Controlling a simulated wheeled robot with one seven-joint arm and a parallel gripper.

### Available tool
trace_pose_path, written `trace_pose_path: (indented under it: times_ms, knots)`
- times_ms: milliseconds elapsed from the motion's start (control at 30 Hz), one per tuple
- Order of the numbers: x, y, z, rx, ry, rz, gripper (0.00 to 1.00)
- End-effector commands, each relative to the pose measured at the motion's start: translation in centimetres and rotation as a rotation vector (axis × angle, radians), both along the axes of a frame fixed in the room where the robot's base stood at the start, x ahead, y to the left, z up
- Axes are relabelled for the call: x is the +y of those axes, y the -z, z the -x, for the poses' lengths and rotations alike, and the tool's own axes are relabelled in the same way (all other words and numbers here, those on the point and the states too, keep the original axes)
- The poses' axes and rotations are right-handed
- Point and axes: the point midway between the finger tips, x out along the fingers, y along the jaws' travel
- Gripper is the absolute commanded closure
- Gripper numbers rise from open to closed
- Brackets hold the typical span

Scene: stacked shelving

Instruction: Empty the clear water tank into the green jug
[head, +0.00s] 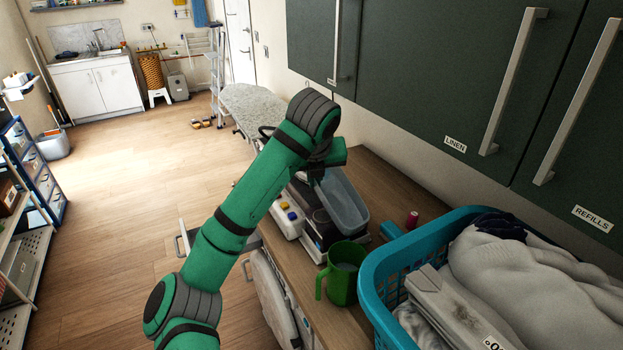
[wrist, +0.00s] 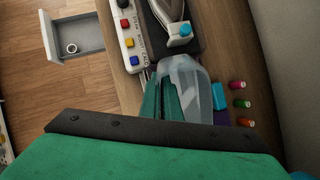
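The clear water tank (head: 346,203) is a see-through, bluish open tub above the counter, beside the steam iron station. It also shows in the wrist view (wrist: 187,82), right in front of my gripper. My gripper (head: 322,172) is at the tank's far-left end in the head view. In the wrist view its two green fingers (wrist: 161,100) lie along the tank's left wall and look closed on it. Whether the tank touches anything below is hard to tell. The green jug (head: 343,275) stands upright on the counter, nearer than the tank; its inside is only partly visible.
A white strip with coloured buttons (head: 287,218) lies left of the tank. A turquoise laundry basket (head: 384,262) with cloths stands right of the jug. Thread spools (wrist: 239,103) and a small blue block (wrist: 218,96) lie beside the tank. Dark cupboards (head: 430,70) hang above. A drawer (wrist: 78,36) is open.

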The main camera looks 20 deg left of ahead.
Motion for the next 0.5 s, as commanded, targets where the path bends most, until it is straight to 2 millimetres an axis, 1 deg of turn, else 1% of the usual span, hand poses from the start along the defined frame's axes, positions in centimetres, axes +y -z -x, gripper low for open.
trace_pose_path:
  times_ms: [367,500]
  knots:
    - [0.28,-0.05,0.07,-0.002,-0.005,0.0,1.0]
    - [0.2,-0.25,0.54,-0.039,-0.004,-0.012,1.0]
